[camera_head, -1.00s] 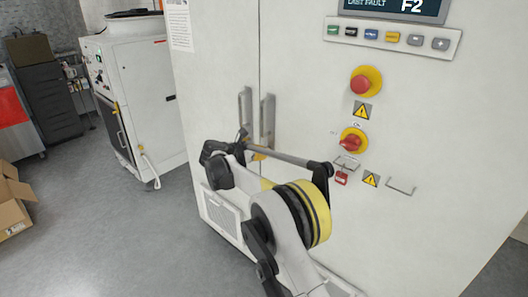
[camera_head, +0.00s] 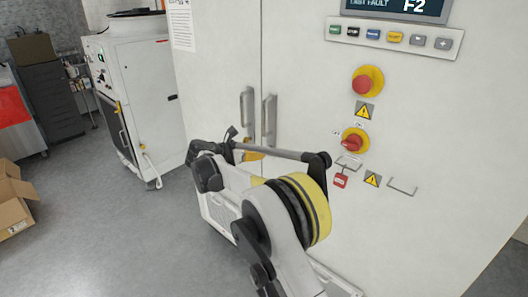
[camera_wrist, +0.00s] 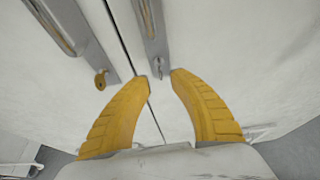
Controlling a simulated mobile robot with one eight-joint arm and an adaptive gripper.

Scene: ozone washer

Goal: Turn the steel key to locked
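The steel key (camera_wrist: 159,68) sits in a lock at the lower end of the right door handle (camera_wrist: 152,25) in the wrist view. It looks small, and its exact turn is hard to read. My gripper (camera_wrist: 163,77) is open, its two yellow fingertips spread on either side just below the key in the picture, apparently not gripping it. A brass key or lock piece (camera_wrist: 100,79) sits at the lower end of the left handle. In the head view my arm mostly hides the gripper and the locks, and the right handle (camera_head: 269,120) shows above it.
The cabinet front carries a red emergency button (camera_head: 367,81), a red rotary switch (camera_head: 354,141) with a red tag (camera_head: 341,181) below, and a small bar handle (camera_head: 402,187). A white machine (camera_head: 140,95) stands at left, with open floor (camera_head: 100,225) before it.

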